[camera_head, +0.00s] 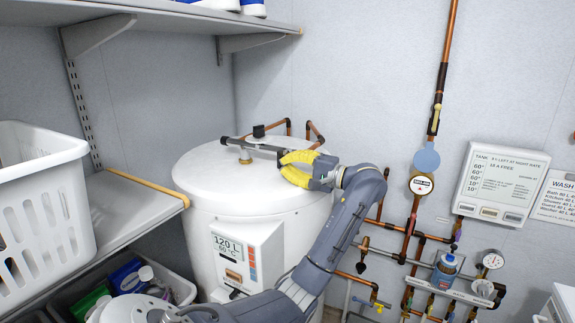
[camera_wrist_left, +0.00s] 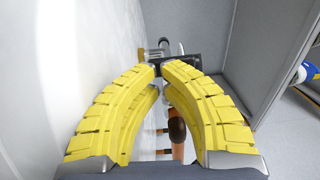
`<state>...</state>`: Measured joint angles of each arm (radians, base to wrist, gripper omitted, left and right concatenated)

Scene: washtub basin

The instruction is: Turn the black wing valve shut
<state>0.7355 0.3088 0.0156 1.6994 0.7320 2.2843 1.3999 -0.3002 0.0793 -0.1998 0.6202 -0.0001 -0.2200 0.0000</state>
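The black wing valve (camera_head: 262,146) is a long dark bar on a brass stem, on top of the white tank. My left gripper (camera_head: 284,160) is at the bar's right end, its yellow fingers pointing left. In the left wrist view the fingertips (camera_wrist_left: 158,66) nearly meet, and the black part of the valve (camera_wrist_left: 186,68) shows just beyond them. I see nothing clearly held between the fingertips, and cannot tell whether they touch the bar. My right gripper is in neither view.
The white tank (camera_head: 200,175) has copper pipes (camera_head: 316,135) behind its top. A shelf (camera_head: 130,210) with a white basket (camera_head: 40,200) stands at left. Wall pipes, a round gauge (camera_head: 421,184) and a panel (camera_head: 500,185) are at right. Space above the tank is clear.

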